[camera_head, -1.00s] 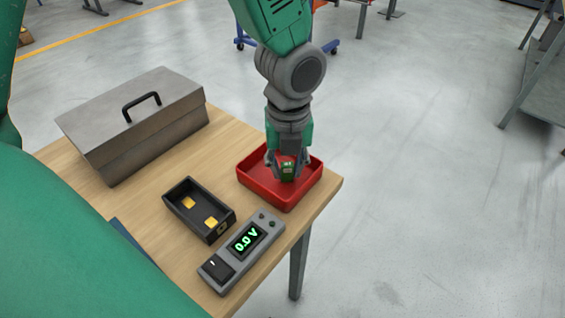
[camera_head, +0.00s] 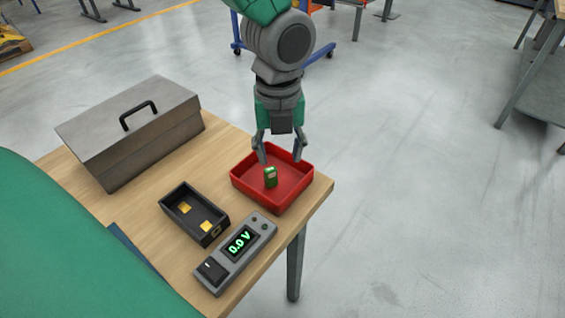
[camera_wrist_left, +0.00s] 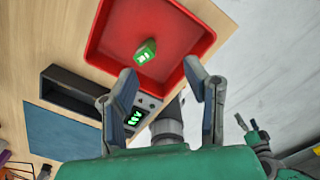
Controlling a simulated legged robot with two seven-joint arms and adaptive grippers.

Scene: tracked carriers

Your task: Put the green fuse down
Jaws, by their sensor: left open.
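The green fuse (camera_head: 270,177) stands inside the red tray (camera_head: 293,205) on the table. It also shows in the left wrist view (camera_wrist_left: 146,51), on the tray's floor (camera_wrist_left: 178,40) and apart from the fingers. My left gripper (camera_head: 279,157) is open and empty, above the tray's far side. In the left wrist view its two fingers (camera_wrist_left: 162,82) are spread wide. My right gripper (camera_wrist_left: 253,128) seems to show at the right edge of the left wrist view, too small to tell its state.
A black holder (camera_head: 178,208) with yellow contacts and a grey meter (camera_head: 226,268) reading 0.0 V stand left and in front of the tray. A grey toolbox (camera_head: 140,155) stands at the back left. The table's right edge runs close to the tray.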

